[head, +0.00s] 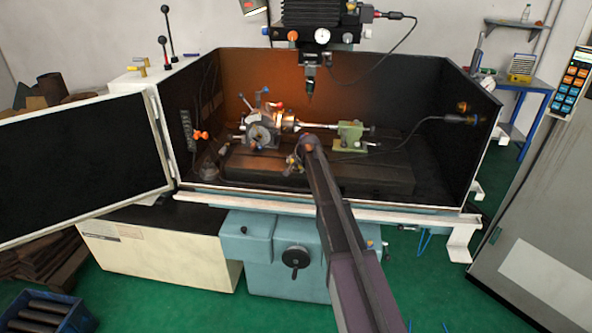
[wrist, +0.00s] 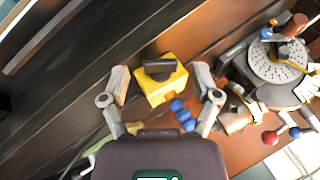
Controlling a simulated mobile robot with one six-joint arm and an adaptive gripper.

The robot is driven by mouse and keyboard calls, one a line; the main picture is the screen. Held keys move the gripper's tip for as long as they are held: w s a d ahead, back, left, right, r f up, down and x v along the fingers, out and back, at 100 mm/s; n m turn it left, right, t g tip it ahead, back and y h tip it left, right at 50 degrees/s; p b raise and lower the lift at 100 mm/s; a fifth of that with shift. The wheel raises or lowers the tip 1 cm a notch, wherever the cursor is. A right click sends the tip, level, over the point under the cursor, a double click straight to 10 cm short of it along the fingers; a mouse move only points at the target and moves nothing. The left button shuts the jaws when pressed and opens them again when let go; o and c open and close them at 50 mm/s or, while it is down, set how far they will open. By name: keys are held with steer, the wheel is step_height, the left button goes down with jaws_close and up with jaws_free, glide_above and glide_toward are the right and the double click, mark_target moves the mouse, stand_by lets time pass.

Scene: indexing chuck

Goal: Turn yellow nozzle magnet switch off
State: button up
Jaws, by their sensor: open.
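The yellow nozzle magnet (wrist: 152,90) is a yellow block between my gripper's two fingers in the wrist view. A dark bar-shaped switch (wrist: 160,68) lies across its upper part. A blue segmented nozzle hose (wrist: 182,115) comes off the block toward the right finger. My gripper (wrist: 161,76) is open, with one grey finger on each side of the block and a visible gap to each. In the head view my gripper (head: 297,160) is inside the machine enclosure, in front of the chuck, and I cannot make out the magnet there.
The indexing chuck (head: 262,133) stands just behind my gripper; its perforated dial (wrist: 278,62) and red and blue lever knobs are close on the right in the wrist view. A green tailstock (head: 350,136) is to the right. The spindle (head: 310,80) hangs above.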

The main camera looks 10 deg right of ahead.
steer(key=shift+w+f, duration=0.15)
steer(key=shift+f, duration=0.05)
jaws_close()
stand_by(0.3)
steer(key=shift+a+r, duration=0.15)
steer(key=shift+w+a+n+g+h+p, duration=0.15)
steer(key=shift+n+g+h+p, duration=0.15)
steer(key=shift+g+h+p, duration=0.7)
steer(key=shift+a+n+g+h, duration=0.1)
steer(key=shift+n+g+h, duration=0.2)
steer(key=shift+g+h, duration=0.65)
steer(key=shift+t+h, duration=0.35)
steer(key=shift+h, duration=0.1)
